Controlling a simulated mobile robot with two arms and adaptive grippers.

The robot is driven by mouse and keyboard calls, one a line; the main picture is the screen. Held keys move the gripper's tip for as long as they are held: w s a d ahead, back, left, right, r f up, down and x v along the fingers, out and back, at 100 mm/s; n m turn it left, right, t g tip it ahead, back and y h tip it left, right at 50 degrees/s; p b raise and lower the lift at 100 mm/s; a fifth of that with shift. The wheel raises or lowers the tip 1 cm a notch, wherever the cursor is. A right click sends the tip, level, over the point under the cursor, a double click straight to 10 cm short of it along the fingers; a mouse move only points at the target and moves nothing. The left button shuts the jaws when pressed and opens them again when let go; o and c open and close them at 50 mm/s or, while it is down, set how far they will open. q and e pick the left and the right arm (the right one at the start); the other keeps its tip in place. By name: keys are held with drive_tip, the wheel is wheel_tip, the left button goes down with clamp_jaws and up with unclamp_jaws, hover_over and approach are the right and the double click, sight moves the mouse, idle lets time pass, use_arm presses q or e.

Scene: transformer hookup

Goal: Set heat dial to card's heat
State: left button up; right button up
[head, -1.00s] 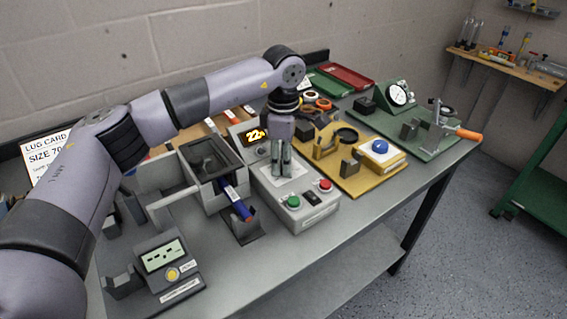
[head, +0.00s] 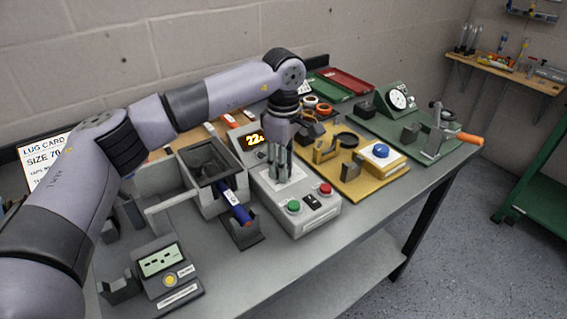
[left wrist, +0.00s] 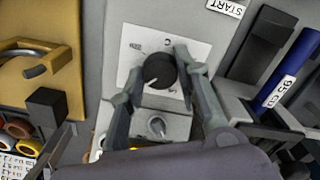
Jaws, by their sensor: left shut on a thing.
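The heat dial (left wrist: 160,70) is a round black knob with a light pointer line, on a white scale plate (left wrist: 135,45) of the grey control box (head: 315,211). My left gripper (head: 279,178) points down over this box. In the left wrist view its fingers (left wrist: 160,76) are shut on the dial, one on each side. In the head view the fingers hide the dial. An orange-lit display (head: 254,139) at the back of the box reads about 22, its last part unclear.
Green (head: 293,206) and red (head: 325,189) buttons sit at the box's front. A grey fixture with a blue cylinder (head: 236,207) stands close on the left, a yellow fixture (head: 360,187) on the right. A small meter (head: 160,260) is at front left.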

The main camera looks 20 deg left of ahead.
use_arm(q)
drive_tip(key=o, duration=1.2)
wheel_tip(320, 180, up, 12)
